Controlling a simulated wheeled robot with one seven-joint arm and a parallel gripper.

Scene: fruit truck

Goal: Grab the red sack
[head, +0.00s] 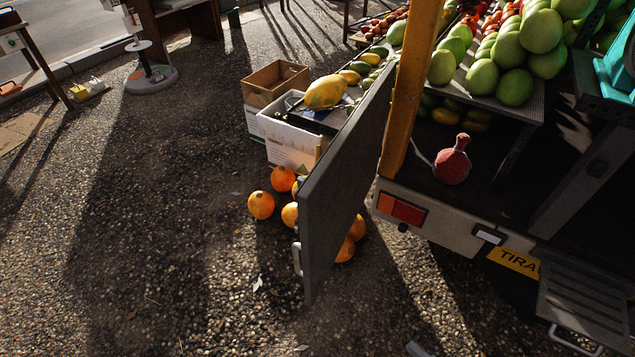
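The red sack (452,165) is small and round with a narrow tied neck pointing up. It stands on the truck bed (420,181) close to its rear edge, just right of the yellow post (409,85). The sack shows whole, with nothing in front of it. My gripper is not in view.
The truck's grey door (345,180) hangs open left of the sack. Orange fruit (261,205) lies on the ground behind it, by a white box (288,143). Green fruit (514,85) fills a rack above. A step (588,305) sits lower right.

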